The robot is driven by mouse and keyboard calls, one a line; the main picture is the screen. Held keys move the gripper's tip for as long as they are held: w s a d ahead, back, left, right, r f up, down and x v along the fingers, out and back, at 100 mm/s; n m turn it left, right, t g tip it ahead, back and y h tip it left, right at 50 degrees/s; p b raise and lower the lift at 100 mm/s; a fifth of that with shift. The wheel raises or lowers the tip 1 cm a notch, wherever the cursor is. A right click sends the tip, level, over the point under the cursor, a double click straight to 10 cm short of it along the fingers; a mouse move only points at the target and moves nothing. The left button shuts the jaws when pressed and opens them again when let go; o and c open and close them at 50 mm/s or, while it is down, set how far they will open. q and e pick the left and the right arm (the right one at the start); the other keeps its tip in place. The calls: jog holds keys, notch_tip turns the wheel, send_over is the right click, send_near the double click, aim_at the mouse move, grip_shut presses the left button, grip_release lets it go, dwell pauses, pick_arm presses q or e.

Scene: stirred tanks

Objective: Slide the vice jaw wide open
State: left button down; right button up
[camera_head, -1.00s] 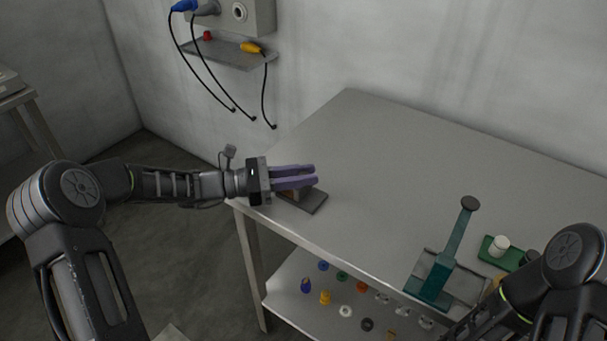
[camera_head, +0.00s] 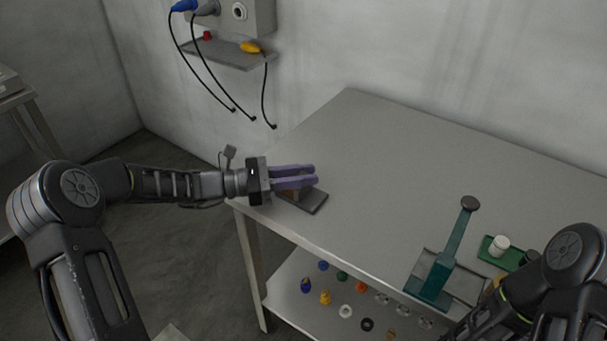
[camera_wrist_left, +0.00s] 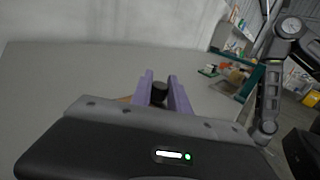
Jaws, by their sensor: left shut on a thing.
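The vice is a small, low fixture near the table's left corner, with a dark flat base (camera_head: 315,203) showing below my gripper. A brownish part of it (camera_wrist_left: 125,99) shows beside the fingers in the left wrist view. My left gripper (camera_head: 314,176) reaches over the vice from the left, its two purple fingers pointing right. In the left wrist view the fingers are shut on a dark round knob (camera_wrist_left: 159,91) of the vice jaw. The fingers hide most of the vice, so I cannot tell the jaw gap. My right gripper is out of view; only its arm shows.
The grey table (camera_head: 390,170) is clear to the right of the vice. A teal lever stand (camera_head: 447,262) and a green tray (camera_head: 491,252) with a white cylinder are at the right. A lower shelf (camera_head: 290,292) holds several small coloured parts. A wall stands behind.

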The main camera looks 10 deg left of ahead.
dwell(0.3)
pick_arm(q)
jog(key=shift+s+d+r, duration=0.1)
jog(key=shift+s+d, duration=0.1)
jog(key=shift+d, duration=0.15)
jog(key=shift+s+d, duration=0.1)
jog(key=shift+d, duration=0.1)
jog(key=c, duration=1.3)
grip_release()
jog(key=shift+d, duration=0.1)
jog(key=shift+o, duration=0.2)
jog(key=v, duration=0.8)
